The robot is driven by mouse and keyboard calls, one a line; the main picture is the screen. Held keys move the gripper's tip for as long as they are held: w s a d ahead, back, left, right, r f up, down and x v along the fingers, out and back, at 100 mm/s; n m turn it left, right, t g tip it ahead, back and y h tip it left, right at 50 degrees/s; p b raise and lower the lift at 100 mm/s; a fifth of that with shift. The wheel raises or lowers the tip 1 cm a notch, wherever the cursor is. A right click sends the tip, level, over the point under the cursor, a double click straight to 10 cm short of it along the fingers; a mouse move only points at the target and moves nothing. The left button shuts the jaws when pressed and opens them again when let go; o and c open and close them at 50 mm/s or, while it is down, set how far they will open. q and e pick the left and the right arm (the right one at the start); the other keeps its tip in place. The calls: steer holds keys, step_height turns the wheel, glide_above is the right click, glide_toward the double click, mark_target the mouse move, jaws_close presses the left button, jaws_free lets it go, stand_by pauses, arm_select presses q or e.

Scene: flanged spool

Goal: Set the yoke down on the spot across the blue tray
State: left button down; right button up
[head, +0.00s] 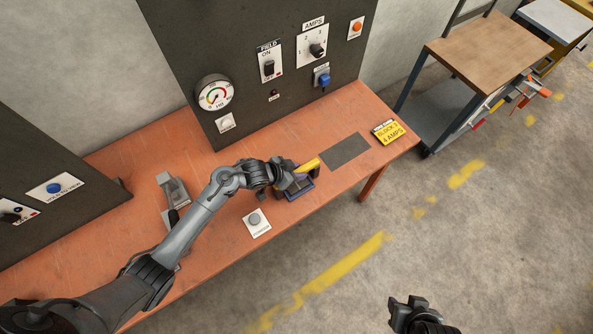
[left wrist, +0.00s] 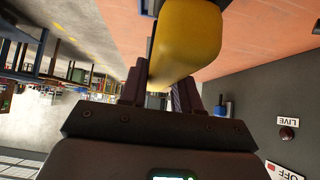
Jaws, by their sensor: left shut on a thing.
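The yoke (head: 311,165) shows as a yellow bar. My left gripper (head: 288,173) is shut on it, and in the left wrist view the yoke (left wrist: 186,40) stands out between the two fingers. The blue tray (head: 299,190) is on the orange bench under the left gripper, partly hidden by the gripper and the yoke. I cannot tell whether the yoke touches the tray. My right gripper (head: 413,315) is over the floor at the bottom, away from the bench; its finger state is unclear.
A dark grey rectangle (head: 346,151) lies right of the yoke, with a yellow "4 AMPS" sign (head: 388,132) beyond. A grey metal piece (head: 174,188) and a button plate (head: 256,222) are on the bench (head: 110,222). The control panel (head: 245,70) stands behind.

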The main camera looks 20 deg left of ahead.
arm_select(q)
steer(key=shift+w, duration=0.1)
stand_by(0.4)
steer(key=shift+f, duration=0.3)
